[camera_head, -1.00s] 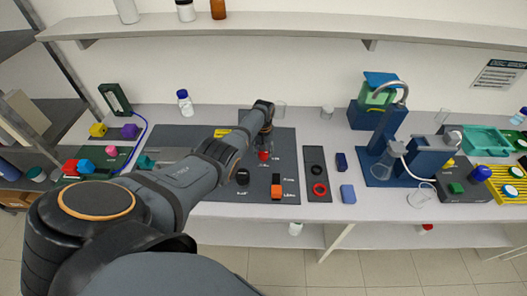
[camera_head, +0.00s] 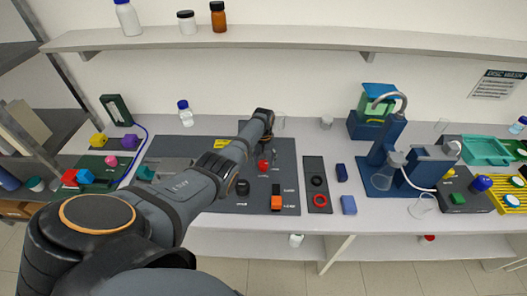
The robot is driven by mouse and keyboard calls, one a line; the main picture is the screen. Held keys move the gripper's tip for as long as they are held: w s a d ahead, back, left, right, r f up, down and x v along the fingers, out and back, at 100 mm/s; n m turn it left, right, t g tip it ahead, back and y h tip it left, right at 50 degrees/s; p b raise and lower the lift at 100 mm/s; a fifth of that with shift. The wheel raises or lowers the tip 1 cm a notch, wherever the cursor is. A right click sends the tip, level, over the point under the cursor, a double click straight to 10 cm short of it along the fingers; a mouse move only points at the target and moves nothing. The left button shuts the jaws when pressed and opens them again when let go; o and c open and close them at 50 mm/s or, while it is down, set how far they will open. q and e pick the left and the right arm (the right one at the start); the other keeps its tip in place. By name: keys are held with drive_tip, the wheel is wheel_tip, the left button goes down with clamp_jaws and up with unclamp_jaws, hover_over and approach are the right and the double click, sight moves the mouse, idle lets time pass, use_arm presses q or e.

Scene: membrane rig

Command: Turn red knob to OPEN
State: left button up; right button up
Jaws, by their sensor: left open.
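The red knob (camera_head: 263,165) sits on the dark grey panel (camera_head: 225,203) on the bench. My left arm reaches in from the left across the panel. My left gripper (camera_head: 267,148) points down just behind and above the red knob; it is open, with its fingers small and dark against the panel. I cannot tell whether it touches the knob. The knob's pointer and the small white lettering beside it are too small to read. My right gripper is not in view.
A black knob (camera_head: 242,187) and an orange switch (camera_head: 277,203) are on the same panel. A shelf (camera_head: 300,40) runs above.

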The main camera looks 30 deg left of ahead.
sight(263, 163)
use_arm(q)
wheel_tip(263, 163, up, 11)
drive_tip(key=shift+f, duration=0.1)
idle(0.6)
